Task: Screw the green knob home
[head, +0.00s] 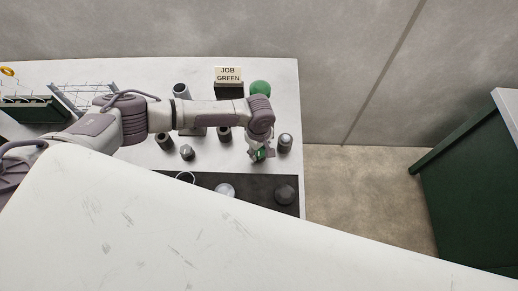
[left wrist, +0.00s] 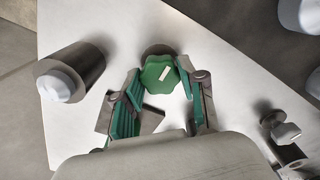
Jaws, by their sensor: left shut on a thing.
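The green knob (left wrist: 158,73) is lobed, with a pale bar mark on its top. My left gripper (left wrist: 159,82) is shut on it, one green-padded finger on either side. A dark round edge (left wrist: 156,49) shows just beyond the knob; whether the knob is seated on it I cannot tell. In the head view my left gripper (head: 261,154) points down over the right part of the bench, and the knob is hardly told apart from the green pads. My right gripper is not in view.
A dark cylinder with a light top (head: 285,142) stands close right of the gripper. A "JOB GREEN" sign (head: 228,75) and a green ball (head: 260,88) are behind. Other cylinders (head: 224,134) stand left. A dark mat (head: 258,187) holds domed pieces. A white surface (head: 150,230) fills the foreground.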

